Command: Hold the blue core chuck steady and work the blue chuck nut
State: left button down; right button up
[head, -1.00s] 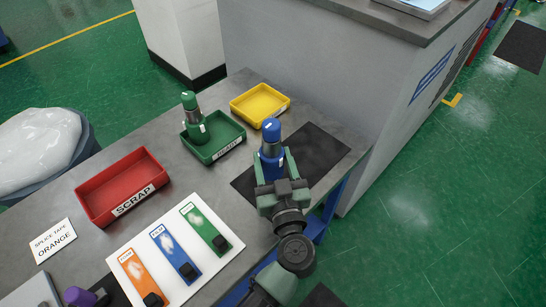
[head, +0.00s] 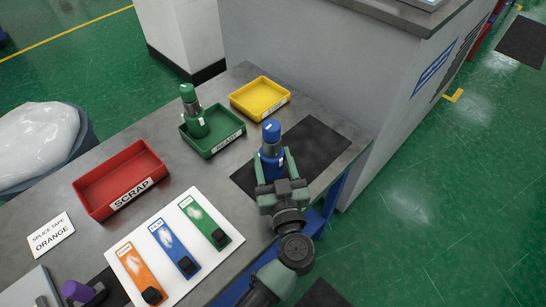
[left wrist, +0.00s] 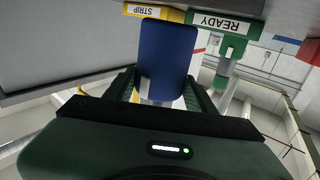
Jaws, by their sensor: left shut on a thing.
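The blue core chuck (head: 270,166) stands upright at the black mat, with a grey middle section and the blue chuck nut (head: 271,131) on top. My left gripper (head: 271,172) is shut on the chuck's lower body, a finger on each side. In the left wrist view, which is upside down, the chuck's blue body (left wrist: 168,48) stands between the two dark green fingers (left wrist: 165,92); the nut cannot be made out there. Whether the chuck's foot touches the mat is hidden by the gripper. My right gripper is not in view.
The black mat (head: 315,150) lies near the table's right edge. A green READY tray (head: 228,143) holds a green chuck (head: 190,110). A yellow tray (head: 240,103) and a red SCRAP tray (head: 90,200) are empty. A white board (head: 205,270) carries three coloured strips.

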aim_at(274, 174)
pick_arm(q)
jog(key=shift+f, duration=0.55)
jog(key=shift+f+b, duration=0.35)
jog(key=shift+b, duration=0.1)
jog(key=shift+f, duration=0.55)
jog(key=shift+f, duration=0.15)
jog(key=shift+s+f, duration=0.1)
jog(key=shift+f, duration=0.1)
